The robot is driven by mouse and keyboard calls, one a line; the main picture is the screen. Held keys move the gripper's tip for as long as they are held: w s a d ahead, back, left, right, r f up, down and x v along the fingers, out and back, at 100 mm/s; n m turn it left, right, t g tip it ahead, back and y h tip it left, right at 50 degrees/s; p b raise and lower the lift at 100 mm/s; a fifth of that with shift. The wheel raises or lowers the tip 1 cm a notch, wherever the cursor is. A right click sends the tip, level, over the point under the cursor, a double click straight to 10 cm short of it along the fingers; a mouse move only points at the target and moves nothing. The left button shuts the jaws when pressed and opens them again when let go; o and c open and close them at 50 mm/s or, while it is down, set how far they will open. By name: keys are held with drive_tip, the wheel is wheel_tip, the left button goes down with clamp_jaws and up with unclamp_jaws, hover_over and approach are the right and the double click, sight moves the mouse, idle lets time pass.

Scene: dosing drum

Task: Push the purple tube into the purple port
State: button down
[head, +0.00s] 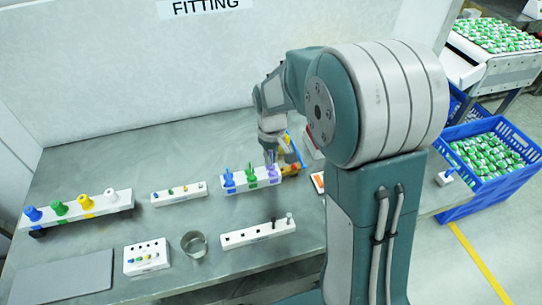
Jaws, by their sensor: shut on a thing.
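A white rack (237,184) at the middle of the bench carries a blue, a green and a purple piece in a row. The purple piece (273,172) is at its right end, and I take it for the purple tube at its port. My gripper (270,157) points down right above and at this purple piece. It is shut on the tube's upper part, as far as the small view tells. Tube and port cannot be told apart here, so how deep the tube sits is unclear. The fingertips are small and partly hidden.
White racks stand left (80,213), mid-left (179,194) and in front (257,235). A metal cup (194,244) stands near a small block (147,257). A grey mat (65,278) lies front left. My arm hides the bench's right part.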

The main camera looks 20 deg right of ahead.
drive_tip(key=shift+f, duration=1.4)
idle(0.9)
drive_tip(key=c, duration=0.7)
unclamp_jaws()
wheel_tip(320, 180, up, 12)
drive_tip(key=shift+f, duration=0.1)
idle(0.3)
